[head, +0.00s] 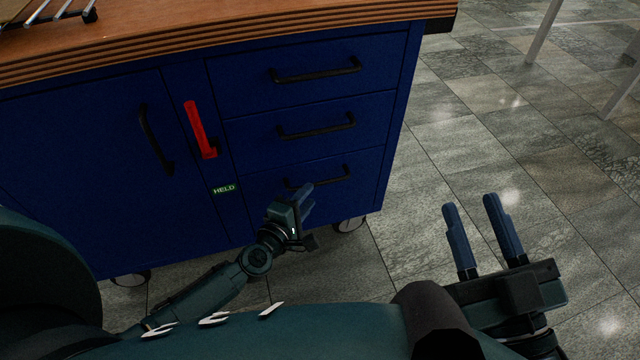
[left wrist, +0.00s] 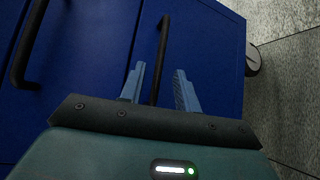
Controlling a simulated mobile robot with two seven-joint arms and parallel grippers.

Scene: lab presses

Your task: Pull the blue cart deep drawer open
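The blue cart (head: 85,150) has a column of three drawers at its right, each with a black bar handle. The bottom drawer (head: 345,197) looks shut, its face flush with the cart front. Its handle (head: 335,176) is partly hidden behind my left gripper (head: 308,192). In the left wrist view, my left gripper (left wrist: 160,70) has its fingers apart, one on each side of a black handle (left wrist: 163,45). I cannot tell whether they touch it. My right gripper (head: 467,212) is open and empty above the floor, right of the cart.
Left of the drawers are a door with a black handle (head: 155,140), a red lever (head: 200,130) and a small green "HELD" label (head: 224,188). A wooden worktop (head: 250,22) overhangs the front. Castors (head: 350,225) show below.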

